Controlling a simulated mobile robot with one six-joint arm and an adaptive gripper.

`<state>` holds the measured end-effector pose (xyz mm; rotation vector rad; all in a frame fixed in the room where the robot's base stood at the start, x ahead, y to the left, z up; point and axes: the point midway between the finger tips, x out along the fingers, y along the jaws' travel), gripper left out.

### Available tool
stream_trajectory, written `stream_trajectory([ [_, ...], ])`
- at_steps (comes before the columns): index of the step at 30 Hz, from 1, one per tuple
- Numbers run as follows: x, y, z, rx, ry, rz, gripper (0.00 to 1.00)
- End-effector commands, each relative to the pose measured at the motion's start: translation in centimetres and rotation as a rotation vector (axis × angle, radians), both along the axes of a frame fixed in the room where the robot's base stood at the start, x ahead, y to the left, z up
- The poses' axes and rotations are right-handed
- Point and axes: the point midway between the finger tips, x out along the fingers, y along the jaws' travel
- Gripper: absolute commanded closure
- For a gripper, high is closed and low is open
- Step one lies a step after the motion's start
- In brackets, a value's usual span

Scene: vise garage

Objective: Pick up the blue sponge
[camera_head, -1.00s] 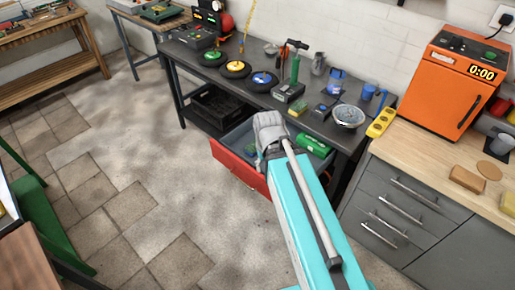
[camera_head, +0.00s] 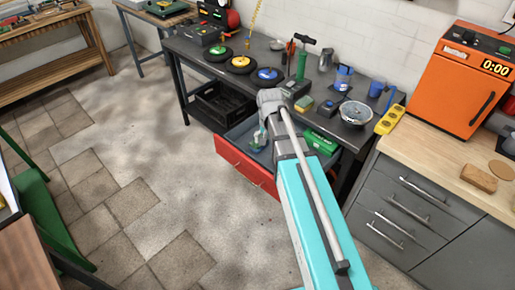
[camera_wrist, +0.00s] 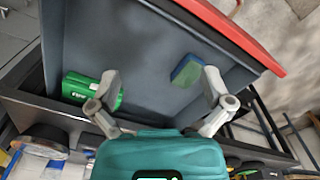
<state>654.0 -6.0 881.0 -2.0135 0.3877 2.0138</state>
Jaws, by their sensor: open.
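The blue sponge (camera_wrist: 186,70) lies on the floor of the open drawer (camera_wrist: 130,45); it shows a blue face and a green layer. My gripper (camera_wrist: 161,85) is open above the drawer with nothing between its fingers. In the wrist view the sponge is close to the right fingertip, which overlaps its edge; I cannot tell the height between them. In the head view the red-fronted drawer (camera_head: 246,170) is pulled out under the workbench, and my arm hides part of it. I cannot make out the sponge clearly there.
A green can-like object (camera_wrist: 80,88) lies in the drawer by the left finger; it also shows in the head view (camera_head: 321,142). The workbench (camera_head: 200,52) above holds coloured discs, tools and a metal bowl (camera_head: 357,113). A black crate (camera_head: 218,105) sits beneath. The floor in front is clear.

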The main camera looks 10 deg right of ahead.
Motion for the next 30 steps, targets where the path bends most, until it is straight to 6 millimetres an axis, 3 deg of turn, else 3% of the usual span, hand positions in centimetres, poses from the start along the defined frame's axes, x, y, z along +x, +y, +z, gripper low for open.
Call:
stream_trajectory([
  [1, 3.3, 0.0, -1.2, 0.0, 0.0, -0.06, 0.0],
  [3, 6.1, 0.0, -2.0, 0.0, 0.0, -0.149, 0.0],
  [9, 13.0, 0.1, -3.9, 0.0, 0.0, -0.382, 0.0],
  [12, 15.3, 0.2, -4.5, 0.0, 0.0, -0.468, 0.0],
  [18, 17.5, 0.2, -5.0, 0.0, 0.0, -0.557, 0.0],
  [30, 17.5, 0.3, -5.0, 0.0, 0.0, -0.567, 0.0],
])
